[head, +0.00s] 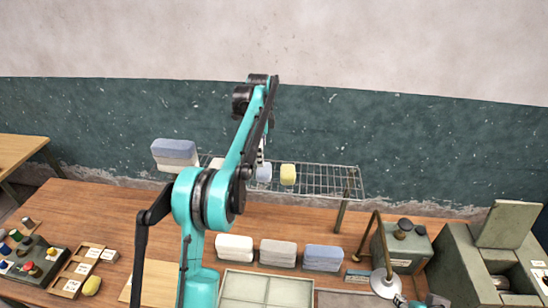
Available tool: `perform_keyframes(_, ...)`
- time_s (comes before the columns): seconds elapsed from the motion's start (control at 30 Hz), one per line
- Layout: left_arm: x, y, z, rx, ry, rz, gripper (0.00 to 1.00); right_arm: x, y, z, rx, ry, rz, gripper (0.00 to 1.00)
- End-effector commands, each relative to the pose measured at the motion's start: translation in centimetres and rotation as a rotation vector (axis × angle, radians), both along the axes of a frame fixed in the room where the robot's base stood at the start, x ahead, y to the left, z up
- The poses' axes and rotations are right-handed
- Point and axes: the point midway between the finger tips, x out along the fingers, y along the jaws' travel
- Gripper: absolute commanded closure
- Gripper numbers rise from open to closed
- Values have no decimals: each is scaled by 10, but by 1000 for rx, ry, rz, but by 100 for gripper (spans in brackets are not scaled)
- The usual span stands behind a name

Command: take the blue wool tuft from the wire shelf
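The blue wool tuft (264,174) is a small pale blue block on the wire shelf (325,181), just left of a yellow tuft (288,174). My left arm arches up and over in front of the shelf. Its gripper (261,157) points down at the blue tuft, right above or against its top. The forearm partly hides the gripper, and the fingers are too small to tell open from shut or whether they touch the tuft. My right gripper does not show; only a bit of teal and black arm is at the bottom right edge.
A blue-and-white folded stack (175,153) is at the shelf's left end. Three folded blocks, white (234,248), grey (278,252) and blue (323,257), stand on the wooden table (100,205) below. A lamp (385,283) and green-grey boxes (470,265) fill the right.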

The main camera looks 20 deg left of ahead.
Motion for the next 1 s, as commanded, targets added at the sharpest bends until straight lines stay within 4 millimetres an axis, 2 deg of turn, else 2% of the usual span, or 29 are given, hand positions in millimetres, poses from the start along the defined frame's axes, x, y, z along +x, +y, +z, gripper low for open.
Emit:
perform_keyframes(0.6, 1, -2, -75, -1, 2, -6, 6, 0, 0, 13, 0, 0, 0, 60)
perform_keyframes(0.87, 1, -3, -79, -1, 2, -6, 6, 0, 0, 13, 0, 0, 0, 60)
perform_keyframes(1.0, 1, -3, -79, -1, 2, -6, 41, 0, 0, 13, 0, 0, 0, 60)
